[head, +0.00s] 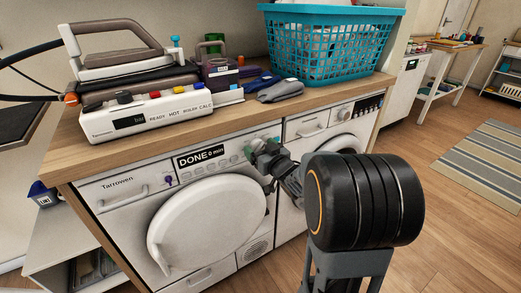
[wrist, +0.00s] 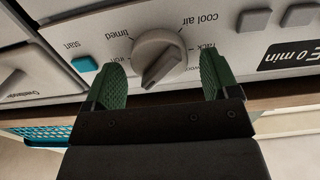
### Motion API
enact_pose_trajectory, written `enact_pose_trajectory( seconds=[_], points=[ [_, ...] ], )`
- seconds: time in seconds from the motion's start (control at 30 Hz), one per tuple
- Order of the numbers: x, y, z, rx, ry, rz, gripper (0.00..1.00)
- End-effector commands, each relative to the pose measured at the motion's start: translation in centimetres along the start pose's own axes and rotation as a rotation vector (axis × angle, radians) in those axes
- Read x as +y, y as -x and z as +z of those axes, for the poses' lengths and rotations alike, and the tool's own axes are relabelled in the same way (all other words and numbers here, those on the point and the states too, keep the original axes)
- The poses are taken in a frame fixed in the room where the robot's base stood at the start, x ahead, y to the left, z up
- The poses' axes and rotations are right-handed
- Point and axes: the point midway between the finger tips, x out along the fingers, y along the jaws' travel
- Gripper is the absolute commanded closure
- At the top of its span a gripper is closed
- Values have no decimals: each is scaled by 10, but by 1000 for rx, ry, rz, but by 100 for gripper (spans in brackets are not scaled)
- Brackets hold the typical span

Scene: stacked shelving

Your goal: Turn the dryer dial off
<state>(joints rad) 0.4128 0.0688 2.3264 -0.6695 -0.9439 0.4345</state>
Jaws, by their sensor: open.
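The dryer (head: 207,215) is the white front-loader with a closed round door and a display (head: 200,157) reading "DONE 0 min". Its light grey round dial (wrist: 162,58) shows upside down in the wrist view, among labels "timed", "cool air" and "rack". The dial's raised ridge slants toward the lower left of that view. My gripper (wrist: 162,76) is open, its green fingers on either side of the dial with visible gaps. In the head view my gripper (head: 262,152) is at the panel right of the display and largely hides the dial.
A teal start button (wrist: 84,64) sits beside the dial. A second machine (head: 340,130) stands to the right. The floor at right is open around a striped rug (head: 475,165).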

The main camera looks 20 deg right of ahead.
Motion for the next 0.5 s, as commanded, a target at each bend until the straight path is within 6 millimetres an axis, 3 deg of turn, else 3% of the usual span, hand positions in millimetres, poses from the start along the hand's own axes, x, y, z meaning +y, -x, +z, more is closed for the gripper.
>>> enact_pose_trajectory(
  seconds=[0.33, 0.5],
  points=[
    [0, -2, 0, -1, 0, 0, 19],
    [0, -2, 0, -1, 0, 0, 35]
  ],
)
